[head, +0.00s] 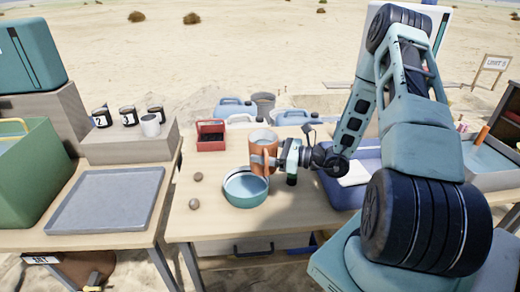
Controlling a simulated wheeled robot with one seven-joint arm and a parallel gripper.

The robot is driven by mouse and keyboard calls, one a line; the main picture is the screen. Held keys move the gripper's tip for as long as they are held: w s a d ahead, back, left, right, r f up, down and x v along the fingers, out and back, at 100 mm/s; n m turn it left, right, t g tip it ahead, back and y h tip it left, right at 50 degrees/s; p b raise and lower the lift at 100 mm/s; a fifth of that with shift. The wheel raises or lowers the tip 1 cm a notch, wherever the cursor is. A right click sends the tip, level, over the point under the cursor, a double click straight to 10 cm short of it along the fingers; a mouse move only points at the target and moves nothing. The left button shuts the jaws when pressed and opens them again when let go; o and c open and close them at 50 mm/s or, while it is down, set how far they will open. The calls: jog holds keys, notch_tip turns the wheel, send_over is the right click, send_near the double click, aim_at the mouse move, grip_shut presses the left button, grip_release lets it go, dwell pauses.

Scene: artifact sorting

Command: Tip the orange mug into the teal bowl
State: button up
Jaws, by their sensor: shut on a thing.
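The orange mug (262,139) is upright or nearly so, just behind and above the far rim of the teal bowl. My gripper (274,157) reaches in from the right and is shut on the mug. The teal bowl (245,197) stands on the wooden table, and its visible inside looks empty. The mug's inside is too small to make out. Whether the mug's base touches the table or the bowl I cannot tell.
Two small brown stones (195,190) lie left of the bowl. A red crate (211,136) stands behind at the left. A blue bin (340,190) is at the right under my arm. A grey tray (108,175) lies on the left table. The table's front is clear.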

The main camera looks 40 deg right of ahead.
aim_at(270, 171)
jog(key=shift+s+d+f+g+h+p, duration=0.1)
jog(key=shift+s+f+g+h+p, duration=0.1)
jog(key=shift+f+g+h+p, duration=0.45)
jog(key=shift+s+d+f+g+h+p, duration=0.2)
jog(key=shift+f+g+p, duration=0.3)
jog(key=shift+g+p, duration=0.4)
jog(key=shift+s+f+g+h+p, duration=0.3)
jog(key=shift+f+g+p, duration=0.3)
jog(key=shift+p, duration=0.25)
jog(key=shift+s+d+f+m+g+h+p, duration=0.1)
jog(key=shift+f+m+g+h+p, duration=0.1)
jog(key=shift+f+g+h+p, duration=0.7)
jog(key=shift+f+m+g+h+p, duration=0.2)
jog(key=shift+f+g+h+p, duration=0.15)
jog(key=shift+f+g+p, duration=0.95)
dwell(0.7)
jog(key=shift+f+g+h+p, duration=0.25)
jog(key=shift+g+p, duration=0.3)
jog(key=shift+p, duration=0.55)
jog(key=shift+f+g+h+p, duration=0.1)
jog(key=shift+g+h+p, duration=0.3)
jog(key=shift+p, duration=0.7)
